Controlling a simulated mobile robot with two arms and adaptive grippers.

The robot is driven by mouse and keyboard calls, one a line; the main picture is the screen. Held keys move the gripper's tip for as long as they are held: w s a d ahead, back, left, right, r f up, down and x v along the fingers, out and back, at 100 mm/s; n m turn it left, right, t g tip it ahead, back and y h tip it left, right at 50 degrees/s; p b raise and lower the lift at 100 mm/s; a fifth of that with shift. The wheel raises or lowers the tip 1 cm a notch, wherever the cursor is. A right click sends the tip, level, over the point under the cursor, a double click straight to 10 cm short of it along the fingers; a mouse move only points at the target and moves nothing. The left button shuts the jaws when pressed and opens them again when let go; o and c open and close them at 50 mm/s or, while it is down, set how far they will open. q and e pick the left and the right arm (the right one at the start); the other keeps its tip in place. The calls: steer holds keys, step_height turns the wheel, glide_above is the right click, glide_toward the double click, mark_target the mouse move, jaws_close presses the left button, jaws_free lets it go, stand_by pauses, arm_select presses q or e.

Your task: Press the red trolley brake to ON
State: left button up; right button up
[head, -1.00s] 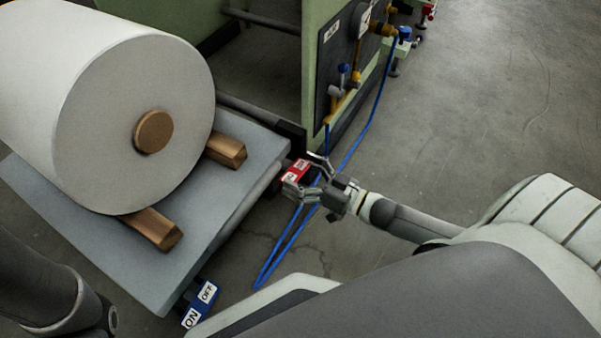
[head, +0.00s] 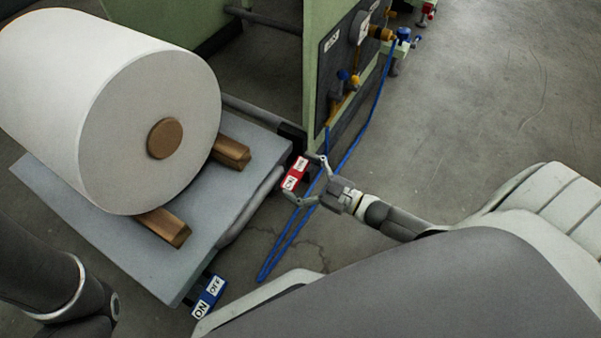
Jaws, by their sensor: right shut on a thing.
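The red trolley brake (head: 295,174) is a small red pedal with white ON and OFF labels at the right corner of the grey trolley (head: 226,205). Its ON label is at the lower left end and its OFF label is at the upper right end. My right gripper (head: 305,179) reaches in from the right, its two fingers spread around the brake and shut on it. I cannot tell which end of the pedal sits lower. A blue brake (head: 208,296) with ON and OFF labels is at the trolley's near corner. My left gripper is out of view.
A large white roll (head: 150,125) rests on wooden blocks (head: 166,227) on the trolley. A green machine (head: 320,60) with valves stands behind. A blue hose (head: 350,150) runs across the floor beneath my right gripper. Open floor lies to the right.

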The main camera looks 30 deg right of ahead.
steer(key=o, duration=0.8)
steer(key=v, duration=1.2)
